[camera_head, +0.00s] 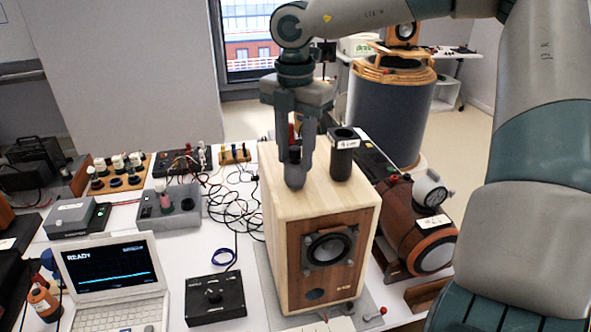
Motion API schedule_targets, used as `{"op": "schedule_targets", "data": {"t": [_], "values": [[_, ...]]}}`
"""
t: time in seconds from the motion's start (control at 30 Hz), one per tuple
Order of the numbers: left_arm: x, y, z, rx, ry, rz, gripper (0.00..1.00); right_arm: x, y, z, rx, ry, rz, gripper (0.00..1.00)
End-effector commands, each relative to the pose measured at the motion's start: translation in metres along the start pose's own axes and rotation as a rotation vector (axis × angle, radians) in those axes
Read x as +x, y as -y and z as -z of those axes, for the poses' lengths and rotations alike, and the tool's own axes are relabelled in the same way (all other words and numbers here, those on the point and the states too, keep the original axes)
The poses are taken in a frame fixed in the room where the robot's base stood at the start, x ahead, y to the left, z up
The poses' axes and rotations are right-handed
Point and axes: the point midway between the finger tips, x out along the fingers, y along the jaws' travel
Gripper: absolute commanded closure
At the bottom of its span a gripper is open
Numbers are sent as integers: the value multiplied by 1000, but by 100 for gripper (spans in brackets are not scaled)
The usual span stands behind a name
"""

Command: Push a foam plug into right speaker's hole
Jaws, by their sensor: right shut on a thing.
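A pale wooden speaker (279,235) stands upright on the bench, with a round driver (330,247) on its front. A small dark round hole (315,294) is low on that front. My right gripper (296,168) points down over the speaker's top, near its left side. It is shut on a small dark thing, mostly hidden by the fingers; I cannot tell whether this is a foam plug. A black cylinder (341,163) with a white label stands on the speaker's top, just right of the gripper. My left gripper is not in view.
A laptop (110,269) and a black box with a knob (214,297) are left of the speaker. Tangled cables (232,200) lie behind the box. A brown cylindrical device (420,225) is close on the right. My right arm covers the right side of the view.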

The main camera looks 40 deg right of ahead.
Motion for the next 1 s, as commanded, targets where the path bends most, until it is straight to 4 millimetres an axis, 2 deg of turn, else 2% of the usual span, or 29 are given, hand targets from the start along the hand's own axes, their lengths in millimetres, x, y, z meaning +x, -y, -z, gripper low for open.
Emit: {"op": "schedule_targets", "data": {"t": [0.6,1.0], "values": [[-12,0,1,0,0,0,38,-41,0,0,1,1,-1,92],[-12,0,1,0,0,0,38,-44,0,0,1,0,0,92]]}}
